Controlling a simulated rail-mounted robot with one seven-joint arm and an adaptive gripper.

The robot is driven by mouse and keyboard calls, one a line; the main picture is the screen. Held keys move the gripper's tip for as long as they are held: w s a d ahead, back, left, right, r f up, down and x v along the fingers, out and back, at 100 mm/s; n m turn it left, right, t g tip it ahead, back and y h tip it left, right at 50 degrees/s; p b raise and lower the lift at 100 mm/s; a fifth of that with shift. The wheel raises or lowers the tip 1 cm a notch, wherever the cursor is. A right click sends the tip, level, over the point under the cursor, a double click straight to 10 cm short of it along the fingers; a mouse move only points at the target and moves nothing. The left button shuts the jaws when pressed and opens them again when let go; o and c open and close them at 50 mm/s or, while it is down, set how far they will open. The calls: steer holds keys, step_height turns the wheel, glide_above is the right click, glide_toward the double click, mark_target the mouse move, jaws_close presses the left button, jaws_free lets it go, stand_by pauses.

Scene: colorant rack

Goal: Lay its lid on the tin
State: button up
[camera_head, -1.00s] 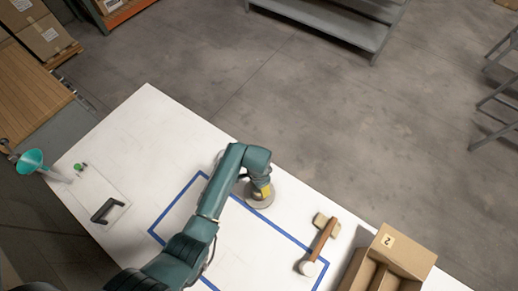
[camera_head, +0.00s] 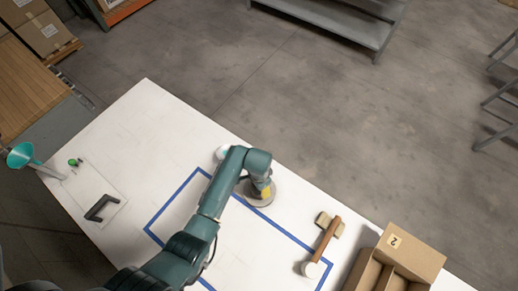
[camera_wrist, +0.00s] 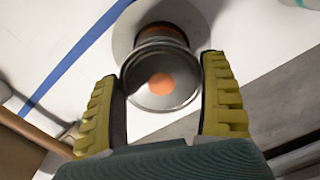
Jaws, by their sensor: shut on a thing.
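My gripper (camera_wrist: 164,68) has its yellow fingers closed on the sides of a round grey metal lid (camera_wrist: 145,97) with an orange dot at its middle. Just beyond the lid, in the wrist view, is the rim of a round tin (camera_wrist: 160,30) with a brownish top, partly hidden by the lid. I cannot tell whether lid and tin touch. The tin appears to stand on a grey round plate (camera_wrist: 123,30). In the head view the plate (camera_head: 289,192) lies at the blue tape line, under my gripper (camera_head: 264,188), which hides the tin and lid.
A mallet (camera_head: 327,239) and a tan block (camera_head: 328,223) lie right of the plate. An open cardboard box (camera_head: 415,255) stands at the right end. A white round thing (camera_head: 222,152) is behind my arm.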

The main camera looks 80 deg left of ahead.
steer(key=shift+f+b, duration=0.5)
steer(key=shift+f, duration=0.25)
steer(key=shift+r, duration=0.1)
steer(key=o, duration=0.7)
steer(key=shift+c, duration=0.2)
step_height(320, 180, up, 12)
